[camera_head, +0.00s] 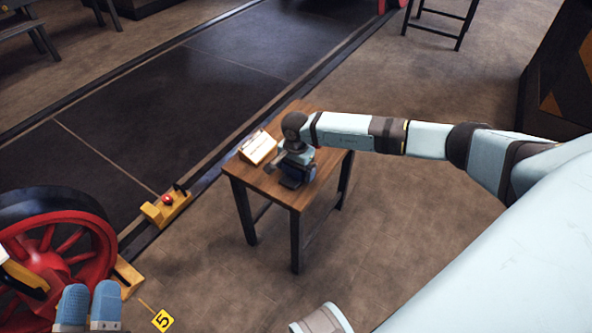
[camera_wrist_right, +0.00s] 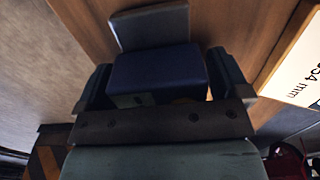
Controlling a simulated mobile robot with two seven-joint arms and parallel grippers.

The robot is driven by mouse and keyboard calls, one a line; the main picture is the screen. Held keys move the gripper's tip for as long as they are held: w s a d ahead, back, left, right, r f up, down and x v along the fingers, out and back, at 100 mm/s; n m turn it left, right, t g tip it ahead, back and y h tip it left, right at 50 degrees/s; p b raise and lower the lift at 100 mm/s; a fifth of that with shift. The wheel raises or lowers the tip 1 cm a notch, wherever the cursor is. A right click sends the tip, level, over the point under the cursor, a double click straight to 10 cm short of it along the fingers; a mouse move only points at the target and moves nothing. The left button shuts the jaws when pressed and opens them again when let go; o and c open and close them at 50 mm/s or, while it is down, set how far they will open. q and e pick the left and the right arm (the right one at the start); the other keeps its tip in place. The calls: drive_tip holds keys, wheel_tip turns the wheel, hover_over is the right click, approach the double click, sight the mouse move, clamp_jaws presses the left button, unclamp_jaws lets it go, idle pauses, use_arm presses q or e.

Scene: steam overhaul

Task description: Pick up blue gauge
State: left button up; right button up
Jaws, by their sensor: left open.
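The blue gauge (camera_wrist_right: 157,72) is a dark blue block with a grey plate at its far end, in the right wrist view. It lies between the two fingers of my right gripper (camera_wrist_right: 165,80), with a finger close along each side. I cannot tell whether the fingers press on it. In the head view my right gripper (camera_head: 293,178) is low over the wooden table (camera_head: 318,128), and the hand and wrist hide most of the gauge. My left gripper (camera_head: 90,290) is open and empty at the lower left, away from the table.
A red spoked wheel (camera_head: 60,255) stands near my left gripper. A yellow block with a red button (camera_head: 166,205) sits by the track edge. Floor right of the table is clear.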

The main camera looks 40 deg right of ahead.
drive_tip(key=c, duration=0.9)
drive_tip(key=shift+r, duration=0.1)
